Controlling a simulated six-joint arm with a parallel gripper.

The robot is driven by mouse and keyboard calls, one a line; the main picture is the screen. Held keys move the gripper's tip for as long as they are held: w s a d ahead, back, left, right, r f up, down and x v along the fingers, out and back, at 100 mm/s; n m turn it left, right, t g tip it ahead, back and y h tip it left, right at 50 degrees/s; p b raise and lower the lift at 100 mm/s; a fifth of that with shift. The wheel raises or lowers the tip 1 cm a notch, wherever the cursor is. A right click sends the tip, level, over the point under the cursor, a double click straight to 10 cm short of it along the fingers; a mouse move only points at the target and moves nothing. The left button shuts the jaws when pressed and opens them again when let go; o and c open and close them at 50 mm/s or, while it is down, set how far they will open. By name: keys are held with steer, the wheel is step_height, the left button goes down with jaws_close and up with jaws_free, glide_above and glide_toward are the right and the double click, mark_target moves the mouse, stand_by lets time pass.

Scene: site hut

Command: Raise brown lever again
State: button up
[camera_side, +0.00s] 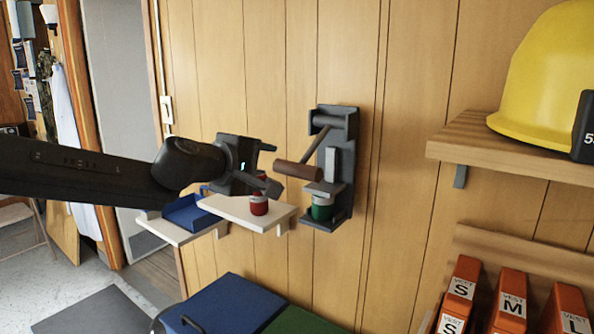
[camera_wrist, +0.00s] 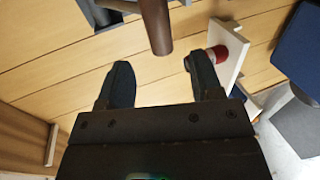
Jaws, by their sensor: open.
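A dark grey wall-mounted press (camera_side: 345,165) has a lever with a brown handle (camera_side: 298,170). The lever arm slants down and left from the press top, so the handle sits low, in front of the press. A green can (camera_side: 322,208) stands on the press's lower plate under a grey block. My gripper (camera_side: 268,168) is open and empty, just left of the handle. In the wrist view the brown handle (camera_wrist: 158,28) points toward the gap of my open gripper (camera_wrist: 160,68), beyond the fingertips; it is not gripped.
A red can (camera_side: 259,205) stands on a white shelf (camera_side: 238,209) just below my gripper. A blue tray (camera_side: 188,213) is on another shelf to the left. A wooden shelf (camera_side: 480,145) with a yellow helmet (camera_side: 545,80) is on the right, above several orange vest packs (camera_side: 510,300).

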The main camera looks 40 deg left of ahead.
mark_target(280, 167)
steer(key=shift+x, duration=3.65)
